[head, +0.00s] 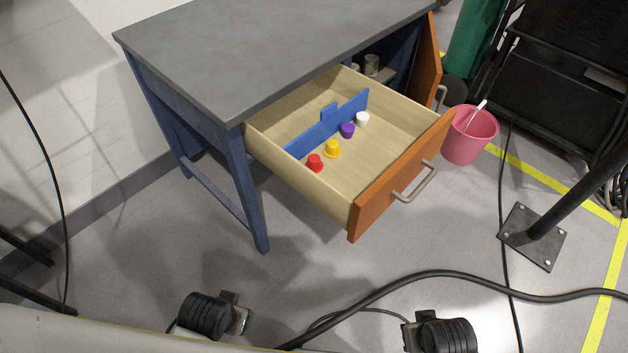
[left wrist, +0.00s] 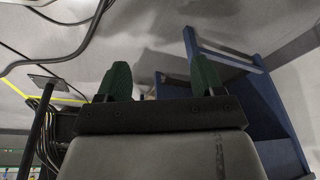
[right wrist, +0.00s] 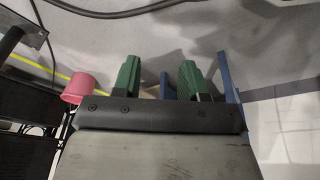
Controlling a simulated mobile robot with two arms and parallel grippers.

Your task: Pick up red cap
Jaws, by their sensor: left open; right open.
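The red cap (head: 314,162) stands in the open wooden drawer (head: 390,160), at the near-left end of a row of caps. A yellow cap (head: 333,148), a purple cap (head: 348,130) and a white cap (head: 362,119) follow it toward the far right. A blue divider (head: 325,125) stands behind the row. My left gripper (left wrist: 160,78) is open and empty, its green fingers apart. My right gripper (right wrist: 158,77) is open and empty too. Both arms are low in the head view, well short of the drawer. The red cap does not show in either wrist view.
The drawer, with an orange front (head: 400,178) and metal handle (head: 414,182), extends from a blue bench with a grey top (head: 270,45). A pink bucket (head: 468,138) stands right of it. Black cables (head: 450,275) and a post base (head: 532,237) are on the floor.

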